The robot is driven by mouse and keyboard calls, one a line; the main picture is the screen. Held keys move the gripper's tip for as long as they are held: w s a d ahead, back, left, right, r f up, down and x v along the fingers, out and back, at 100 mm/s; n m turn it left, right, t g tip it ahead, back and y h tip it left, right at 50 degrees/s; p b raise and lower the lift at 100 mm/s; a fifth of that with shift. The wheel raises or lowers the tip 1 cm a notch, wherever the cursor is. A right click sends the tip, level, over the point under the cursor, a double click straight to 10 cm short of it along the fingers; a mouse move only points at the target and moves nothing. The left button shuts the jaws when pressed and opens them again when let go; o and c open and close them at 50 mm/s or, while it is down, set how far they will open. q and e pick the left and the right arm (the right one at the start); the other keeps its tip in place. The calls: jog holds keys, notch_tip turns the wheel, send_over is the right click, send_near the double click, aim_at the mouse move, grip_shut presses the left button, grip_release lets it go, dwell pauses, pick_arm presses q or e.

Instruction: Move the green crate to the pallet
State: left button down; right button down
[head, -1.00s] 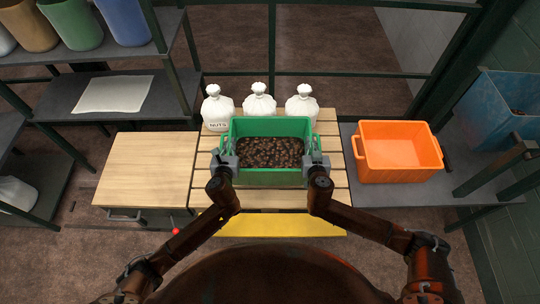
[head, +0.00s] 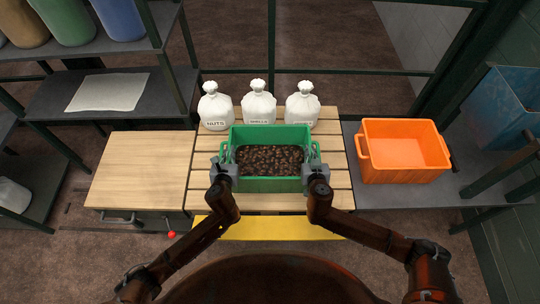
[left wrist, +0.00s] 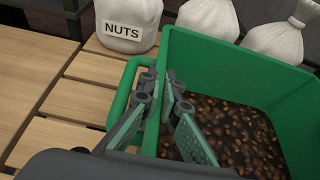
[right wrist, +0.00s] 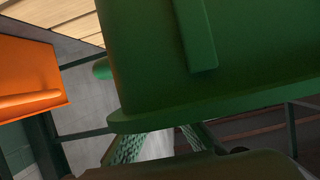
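The green crate (head: 272,185) is full of brown nut-like pieces. It stands upright over the middle of the slatted wooden pallet (head: 335,187); I cannot tell whether it rests on the slats or hangs just above them. My left gripper (head: 224,170) is at its left wall. In the left wrist view my left gripper (left wrist: 164,88) has one finger outside the wall beside the handle and one inside, closed on the rim. My right gripper (head: 317,172) is at the right wall. In the right wrist view its fingertips are hidden behind the crate's rim (right wrist: 210,108).
Several white bags stand along the pallet's back edge, one labelled NUTS (head: 215,107). An orange crate (head: 404,168) sits on a grey surface at right. A wooden-topped cabinet (head: 142,168) stands at left. A blue bin (head: 497,107) is at far right. Bare slats show around the green crate.

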pick_arm(q)
jog(key=c, duration=2.2)
grip_release()
pick_arm(e)
jog(key=c, duration=2.2)
grip_release()
jog(key=shift+f, duration=0.1)
pick_arm(q)
jog(key=shift+o, duration=0.2)
pick_arm(e)
jog(key=shift+o, duration=0.2)
pick_arm(q)
jog(key=v, duration=1.1)
jog(key=shift+s+r, duration=0.15)
jog(key=shift+s, duration=0.25)
pick_arm(e)
jog(key=shift+s, duration=0.1)
jog(key=v, duration=1.1)
jog(key=shift+s, duration=0.25)
jog(key=shift+s+r, duration=0.1)
jog(key=shift+r, duration=0.15)
